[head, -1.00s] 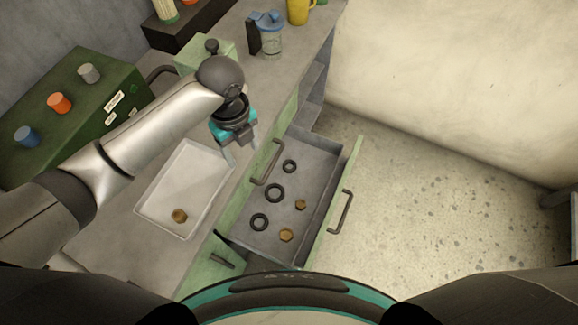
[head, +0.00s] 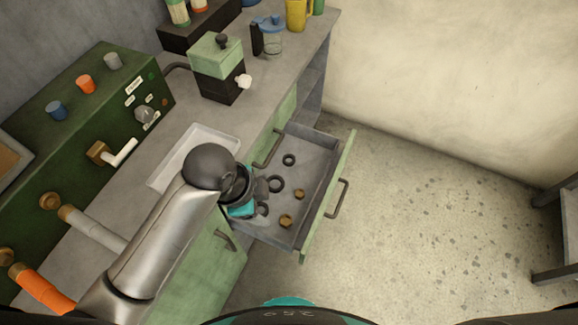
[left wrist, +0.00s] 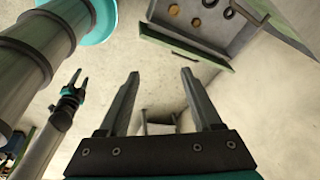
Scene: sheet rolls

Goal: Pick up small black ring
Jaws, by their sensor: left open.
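Three black rings lie in the open drawer. The smallest-looking black ring (head: 288,160) is at the drawer's far end in the head view. A larger black ring (head: 275,184) lies nearer the middle, and another black ring (head: 262,209) is partly hidden by my left gripper. My left gripper (head: 268,186) is over the drawer's left side, short of the small ring. In the left wrist view its fingers (left wrist: 160,75) are apart with nothing between them. My right gripper (left wrist: 79,77) shows small in that view; its opening is unclear.
The drawer (head: 325,190) also holds two brass nuts (head: 299,194) (head: 286,221). A white tray (head: 205,133) on the counter is partly covered by my left arm. A green-and-black grinder-like box (head: 220,70) stands behind it. The floor right of the drawer is clear.

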